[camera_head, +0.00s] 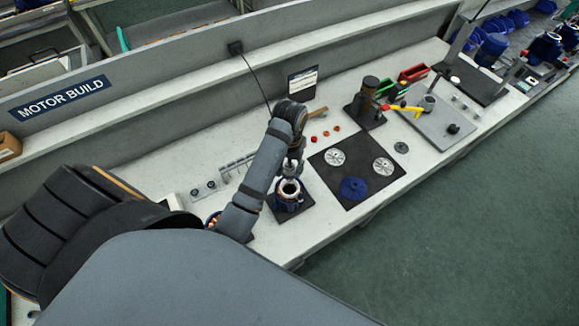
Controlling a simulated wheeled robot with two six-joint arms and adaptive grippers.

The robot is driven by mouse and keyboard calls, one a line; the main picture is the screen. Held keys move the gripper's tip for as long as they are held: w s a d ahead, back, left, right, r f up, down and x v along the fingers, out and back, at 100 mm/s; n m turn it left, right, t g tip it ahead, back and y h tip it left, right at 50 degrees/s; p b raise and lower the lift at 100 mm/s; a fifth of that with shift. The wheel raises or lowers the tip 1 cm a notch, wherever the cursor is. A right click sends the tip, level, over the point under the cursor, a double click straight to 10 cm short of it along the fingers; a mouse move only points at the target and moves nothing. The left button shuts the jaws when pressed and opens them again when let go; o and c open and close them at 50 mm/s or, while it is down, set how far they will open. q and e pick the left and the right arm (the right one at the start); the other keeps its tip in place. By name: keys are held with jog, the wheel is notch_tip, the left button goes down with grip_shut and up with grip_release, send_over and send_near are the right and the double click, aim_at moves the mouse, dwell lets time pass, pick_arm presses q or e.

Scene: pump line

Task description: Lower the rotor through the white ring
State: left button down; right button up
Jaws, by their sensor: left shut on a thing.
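A blue motor housing (289,198) stands on a small dark mat (305,203) on the bench, with a pale ring (290,187) at its open top. My left arm reaches in from the left, and my left gripper (291,168) points down just above this ring. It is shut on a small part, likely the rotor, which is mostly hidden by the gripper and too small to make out. I cannot tell whether its lower end is inside the ring or just above it. My right gripper is not in view.
Right of the housing, a black mat (343,190) holds two silver discs and a blue round part (353,188). Beyond stand a dark press-like device (369,100), a yellow-handled tool (405,108), and green and red bins (413,73). A row of small parts lies left of the arm.

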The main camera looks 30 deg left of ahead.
pick_arm(q)
jog(key=shift+f, duration=1.65)
jog(key=shift+f, duration=0.6)
dwell(0.5)
jog(key=shift+f, duration=1)
dwell(0.9)
jog(key=shift+f, duration=0.1)
dwell(0.4)
jog(key=shift+f+b, duration=0.8)
jog(key=shift+f, duration=0.8)
jog(key=c, duration=0.7)
grip_release()
jog(key=shift+o, duration=0.2)
